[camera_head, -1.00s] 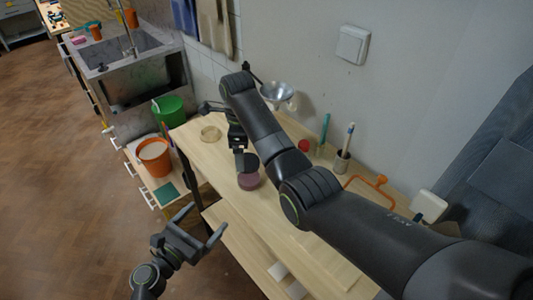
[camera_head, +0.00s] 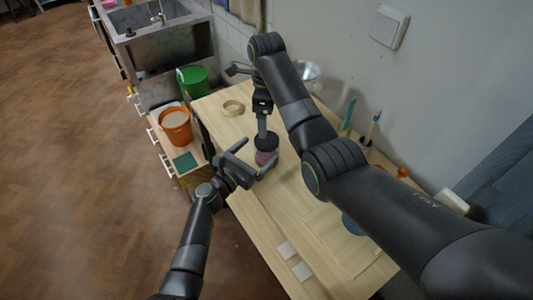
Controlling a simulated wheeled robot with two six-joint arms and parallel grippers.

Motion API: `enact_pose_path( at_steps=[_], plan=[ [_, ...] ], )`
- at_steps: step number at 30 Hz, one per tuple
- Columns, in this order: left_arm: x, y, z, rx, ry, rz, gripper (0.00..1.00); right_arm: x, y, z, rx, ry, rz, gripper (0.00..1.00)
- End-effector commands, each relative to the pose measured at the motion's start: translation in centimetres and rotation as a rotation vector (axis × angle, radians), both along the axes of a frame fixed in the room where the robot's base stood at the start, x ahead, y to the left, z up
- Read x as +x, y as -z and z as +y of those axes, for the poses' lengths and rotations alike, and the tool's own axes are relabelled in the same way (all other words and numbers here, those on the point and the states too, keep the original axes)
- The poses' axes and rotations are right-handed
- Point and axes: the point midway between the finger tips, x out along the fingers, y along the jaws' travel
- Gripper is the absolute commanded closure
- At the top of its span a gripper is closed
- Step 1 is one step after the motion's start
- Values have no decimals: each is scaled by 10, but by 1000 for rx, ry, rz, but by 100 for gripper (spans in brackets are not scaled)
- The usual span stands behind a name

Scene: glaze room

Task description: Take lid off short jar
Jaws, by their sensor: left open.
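The short jar (camera_head: 262,159) is mauve and stands on the wooden table. A dark round lid (camera_head: 266,142) shows at its top; I cannot tell whether it rests on the jar or is slightly above it. My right gripper (camera_head: 264,130) reaches down from above to the lid, with its fingers seen edge-on, so its grip is unclear. My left gripper (camera_head: 257,154) is open at table height, its two fingers spread around the jar's near left side. The fingers hide part of the jar, and I cannot tell whether they touch it.
A pale ring-shaped item (camera_head: 233,108) lies on the table behind the jar. A metal funnel (camera_head: 308,71), a brush cup and a blue round item (camera_head: 352,224) are partly behind my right arm. An orange bucket (camera_head: 175,127) and green bin (camera_head: 193,80) stand left of the table.

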Motion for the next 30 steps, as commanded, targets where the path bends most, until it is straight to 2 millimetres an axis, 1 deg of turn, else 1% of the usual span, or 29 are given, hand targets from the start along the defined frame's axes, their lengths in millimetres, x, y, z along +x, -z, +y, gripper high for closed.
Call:
enact_pose_path(
  at_steps=[1, 3, 9, 14, 22, 30],
  plan=[
    [7, -1, -6, -1, 2, 0, 9, 0, 0, 0, 0, 0, 0, 16],
    [15, -1, -13, -1, 2, 1, 9, 0, 0, 0, 0, 0, 0, 16],
    [29, 0, -24, -2, 1, 1, 9, 0, 0, 0, 0, 0, 0, 16],
    [33, 0, -27, 0, 1, 0, 9, 0, 0, 0, 0, 0, 0, 16],
    [33, 0, -27, 0, 0, 0, 9, 0, 0, 0, 0, 0, 0, 16],
    [33, 0, -27, 0, 0, 0, 44, 0, 0, 0, 0, 0, 0, 16]
  ],
)
